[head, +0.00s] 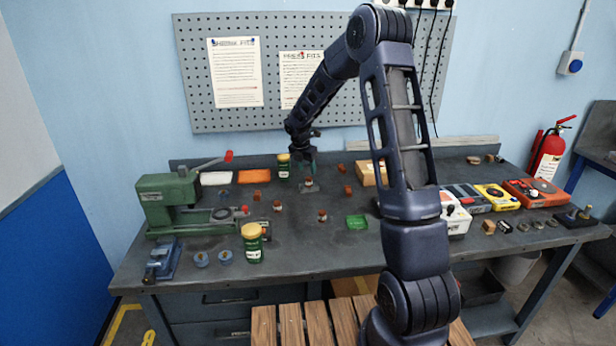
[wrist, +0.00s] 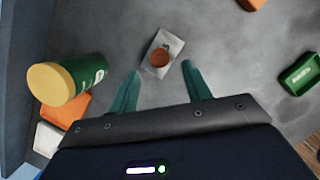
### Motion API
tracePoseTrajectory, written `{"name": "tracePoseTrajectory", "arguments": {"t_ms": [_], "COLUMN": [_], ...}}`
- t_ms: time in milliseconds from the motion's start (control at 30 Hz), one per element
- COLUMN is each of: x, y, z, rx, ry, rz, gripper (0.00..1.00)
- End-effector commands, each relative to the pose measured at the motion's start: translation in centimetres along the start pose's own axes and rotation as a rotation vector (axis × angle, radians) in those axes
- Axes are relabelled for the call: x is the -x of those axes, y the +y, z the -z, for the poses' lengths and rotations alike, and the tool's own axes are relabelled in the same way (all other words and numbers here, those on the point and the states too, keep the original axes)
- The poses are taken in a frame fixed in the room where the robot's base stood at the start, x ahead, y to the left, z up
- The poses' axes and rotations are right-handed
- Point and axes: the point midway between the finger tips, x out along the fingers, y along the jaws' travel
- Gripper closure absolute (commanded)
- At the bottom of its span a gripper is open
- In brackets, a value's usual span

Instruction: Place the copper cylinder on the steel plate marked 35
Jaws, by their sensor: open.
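A copper-coloured cylinder (wrist: 160,58) stands on a small pale steel plate (wrist: 173,43) in the wrist view. A dark mark shows on the plate beside the cylinder, but I cannot read its number. In the head view the plate (head: 309,188) lies on the bench just below my gripper (head: 309,174); the cylinder is hard to make out there. My gripper (wrist: 162,70) is open, its two green fingers apart, with nothing between them. The cylinder is just beyond the fingertips, apart from both. Similar small pieces with reddish tops stand at the bench middle (head: 323,216) and left (head: 278,206).
A yellow-lidded green jar (wrist: 65,80) is left of my gripper, with orange and white trays (head: 254,177) nearby. A green tray (head: 357,222) lies to the right. A green press (head: 180,200) and another jar (head: 252,243) stand left. Meters (head: 467,198) line the right.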

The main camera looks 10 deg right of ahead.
Motion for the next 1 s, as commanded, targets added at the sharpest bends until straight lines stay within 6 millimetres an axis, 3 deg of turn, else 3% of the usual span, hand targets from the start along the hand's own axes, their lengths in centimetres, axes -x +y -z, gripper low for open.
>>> {"name": "tracePoseTrajectory", "arguments": {"t_ms": [200, 533, 667, 1000], "x": [3.6, 6.6, 9.5, 17.7], "y": [0.0, -1.1, -3.7, -13.1], "z": [0.0, -0.2, -0.4, 0.6], "rx": [-0.001, -0.058, -0.203, -0.720], "ry": [-0.001, -0.005, -0.015, -0.022], "rz": [-0.001, -0.003, -0.010, -0.043], "gripper": [0.51, 0.51, 0.51, 0.51]}}
